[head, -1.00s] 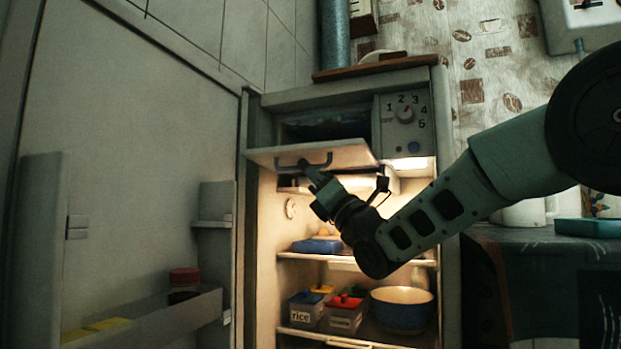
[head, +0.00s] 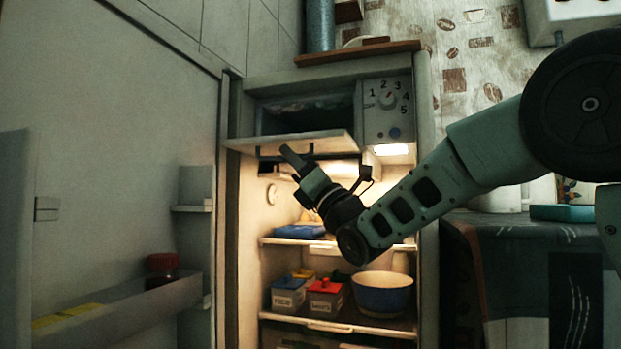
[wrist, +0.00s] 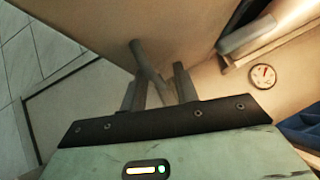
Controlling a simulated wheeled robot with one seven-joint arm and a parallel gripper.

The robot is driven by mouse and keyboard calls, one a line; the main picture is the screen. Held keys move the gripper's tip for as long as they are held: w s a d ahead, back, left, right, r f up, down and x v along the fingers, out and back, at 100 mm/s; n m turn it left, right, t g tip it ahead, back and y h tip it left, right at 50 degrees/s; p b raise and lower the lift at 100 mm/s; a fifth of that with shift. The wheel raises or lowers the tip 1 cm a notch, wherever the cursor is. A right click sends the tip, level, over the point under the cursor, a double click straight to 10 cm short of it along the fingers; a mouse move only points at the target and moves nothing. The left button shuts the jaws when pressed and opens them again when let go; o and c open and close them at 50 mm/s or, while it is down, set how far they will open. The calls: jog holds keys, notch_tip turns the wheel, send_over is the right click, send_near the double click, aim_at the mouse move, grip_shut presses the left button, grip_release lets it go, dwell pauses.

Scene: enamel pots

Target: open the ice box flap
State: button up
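The ice box flap (head: 310,145) at the top of the fridge is swung down, lying near level below the dark opening of the ice box (head: 305,112). In the wrist view its pale outer face (wrist: 110,25) fills the top, with a grey bar handle (wrist: 150,68) on it. My gripper (head: 291,157) is at the flap's front edge, by the handle. In the wrist view my gripper's fingers (wrist: 158,90) stand apart, with the handle bar passing between them. A gap shows beside the bar; contact cannot be made out.
The fridge door (head: 110,130) stands wide open at left, with a red-lidded jar (head: 162,270) on its shelf. Below my arm are a blue tray (head: 298,231), lidded boxes (head: 325,298) and a blue bowl (head: 382,293). The control dial (head: 388,103) is right of the opening.

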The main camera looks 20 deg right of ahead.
jog(key=p+v, duration=0.3)
jog(key=v, duration=1.4)
jog(key=shift+f, duration=0.2)
jog(key=shift+w+p, duration=0.1)
jog(key=shift+p, duration=0.2)
